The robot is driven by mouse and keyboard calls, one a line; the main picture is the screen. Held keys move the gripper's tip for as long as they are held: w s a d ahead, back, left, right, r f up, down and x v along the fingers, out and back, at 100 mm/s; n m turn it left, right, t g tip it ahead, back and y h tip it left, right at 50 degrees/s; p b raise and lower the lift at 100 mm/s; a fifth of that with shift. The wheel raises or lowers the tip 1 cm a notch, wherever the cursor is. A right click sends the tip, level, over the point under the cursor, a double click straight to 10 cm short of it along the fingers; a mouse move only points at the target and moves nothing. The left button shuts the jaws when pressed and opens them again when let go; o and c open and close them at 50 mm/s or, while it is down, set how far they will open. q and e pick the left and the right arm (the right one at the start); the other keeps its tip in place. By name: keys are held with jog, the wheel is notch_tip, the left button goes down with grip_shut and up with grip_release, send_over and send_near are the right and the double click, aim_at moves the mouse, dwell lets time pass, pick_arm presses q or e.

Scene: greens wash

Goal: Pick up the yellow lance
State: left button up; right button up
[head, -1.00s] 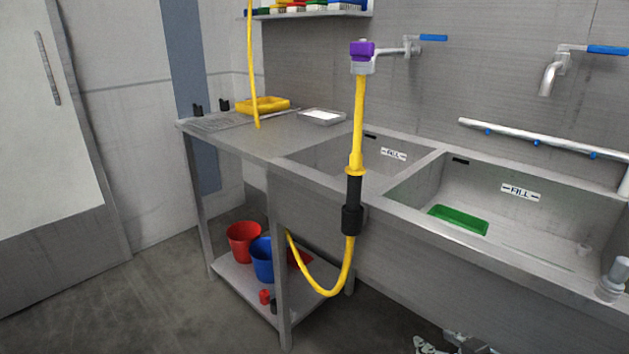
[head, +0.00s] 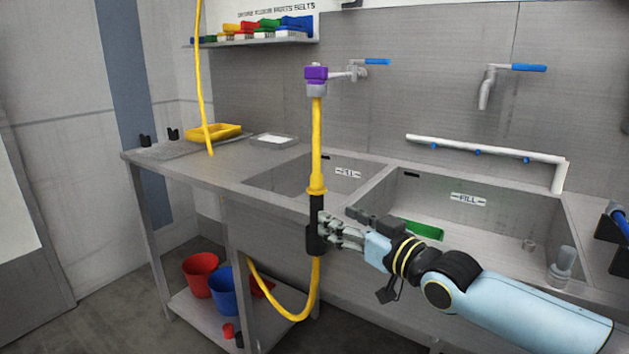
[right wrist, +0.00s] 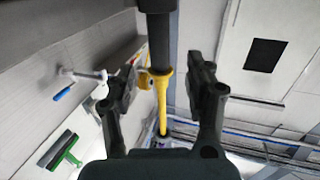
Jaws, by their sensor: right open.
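The yellow lance (head: 317,145) hangs upright from a purple-topped holder (head: 316,74) in front of the sinks. It has a black grip (head: 316,208) at its lower end, and a yellow hose (head: 285,316) loops down from it. My right gripper (head: 325,232) is open at the black grip, coming from the right. In the right wrist view, the lance (right wrist: 161,95) and its black part (right wrist: 159,40) show between the two fingers of my right gripper (right wrist: 166,75). I cannot tell whether they touch. My left gripper is not in view.
A yellow tray (head: 213,132) stands on the counter. Red (head: 201,274) and blue (head: 226,292) buckets stand on the lower shelf. Another yellow hose (head: 200,75) hangs at left.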

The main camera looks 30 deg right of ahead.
aim_at(319, 210)
jog(key=w+b, duration=0.1)
jog(key=w, duration=0.1)
jog(key=w+b, duration=0.4)
jog(key=shift+w+a+f, duration=0.2)
jog(key=shift+w+f, duration=0.05)
jog(key=shift+w, duration=0.15)
jog(key=shift+w+r+b, duration=0.15)
jog(key=shift+w+b, duration=0.15)
jog(key=shift+w, duration=0.25)
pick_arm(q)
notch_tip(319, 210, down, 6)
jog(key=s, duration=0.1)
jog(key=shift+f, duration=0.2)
pick_arm(e)
jog(key=shift+r, duration=0.1)
jog(key=c, duration=1)
